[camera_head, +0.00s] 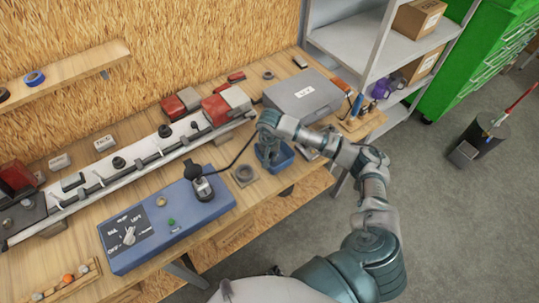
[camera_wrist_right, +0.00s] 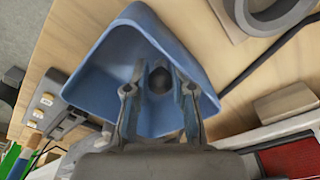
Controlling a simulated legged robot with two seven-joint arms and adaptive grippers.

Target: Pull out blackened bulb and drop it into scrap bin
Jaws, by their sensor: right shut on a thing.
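The blue scrap bin (camera_head: 287,161) stands on the bench near its front edge, and it fills the upper middle of the right wrist view (camera_wrist_right: 100,62). My right gripper (camera_head: 268,156) points down over the bin. In the wrist view its two fingers (camera_wrist_right: 158,90) are closed around a dark round bulb (camera_wrist_right: 159,78), with the bin's inner walls behind. In the head view the bulb is hidden by the gripper. I cannot tell how far above the bin floor it is. My left gripper is not in view.
A light bar (camera_head: 150,152) with red lamp housings (camera_head: 222,106) runs along the bench. A blue control box (camera_head: 165,225) with a knob stands in front, with a black cable. A grey ring (camera_head: 244,175) lies left of the bin. A grey case (camera_head: 303,94) lies behind it.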

